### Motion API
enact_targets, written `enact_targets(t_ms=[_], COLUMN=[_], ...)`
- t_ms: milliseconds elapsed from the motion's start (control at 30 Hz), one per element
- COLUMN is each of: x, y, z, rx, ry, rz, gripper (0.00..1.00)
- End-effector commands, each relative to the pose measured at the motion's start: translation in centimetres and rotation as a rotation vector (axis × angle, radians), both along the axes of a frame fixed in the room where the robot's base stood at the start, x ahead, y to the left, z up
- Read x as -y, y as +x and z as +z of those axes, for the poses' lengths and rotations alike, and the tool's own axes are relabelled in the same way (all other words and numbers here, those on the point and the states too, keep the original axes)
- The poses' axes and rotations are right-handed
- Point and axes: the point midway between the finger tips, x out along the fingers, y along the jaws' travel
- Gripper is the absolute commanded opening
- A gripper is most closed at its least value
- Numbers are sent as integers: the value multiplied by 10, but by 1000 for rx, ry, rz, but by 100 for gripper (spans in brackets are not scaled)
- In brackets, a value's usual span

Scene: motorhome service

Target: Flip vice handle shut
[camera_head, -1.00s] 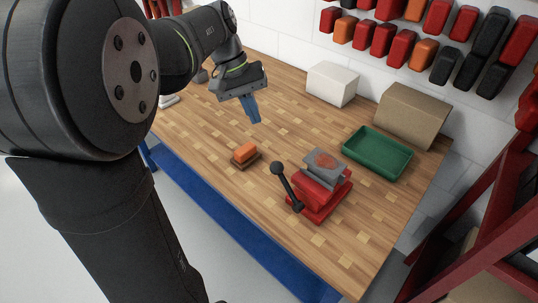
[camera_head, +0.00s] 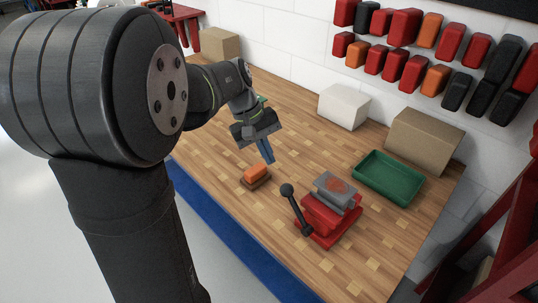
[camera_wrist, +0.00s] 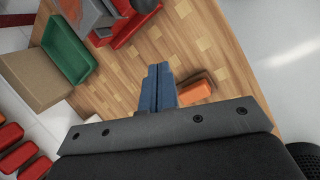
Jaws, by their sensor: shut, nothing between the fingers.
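The red vice (camera_head: 328,220) stands on the wooden workbench, with grey jaws on top. Its dark handle (camera_head: 297,208) has a round black knob and stands up at a tilt on the vice's left side. My gripper (camera_head: 268,157) is shut and empty, its blue fingers pointing down above the bench, apart from the vice and up and left of it. In the wrist view the blue fingers (camera_wrist: 157,75) are together, and part of the vice (camera_wrist: 128,22) shows at the top edge; the handle cannot be made out clearly there.
An orange-topped brush or block (camera_head: 256,174) lies on the bench just below my gripper. A green tray (camera_head: 388,178), a cardboard box (camera_head: 424,142) and a white box (camera_head: 343,106) stand behind the vice. Bare bench (camera_head: 300,152) lies between gripper and tray.

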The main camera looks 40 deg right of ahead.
Motion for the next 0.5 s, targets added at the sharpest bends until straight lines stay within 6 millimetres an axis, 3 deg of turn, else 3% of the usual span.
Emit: enact_targets(t_ms=[333, 500], x=[11, 0], y=[-28, -43], z=[-71, -53], rx=[-3, 1], ry=[4, -2], rz=[-3, -2], gripper=[0, 0])
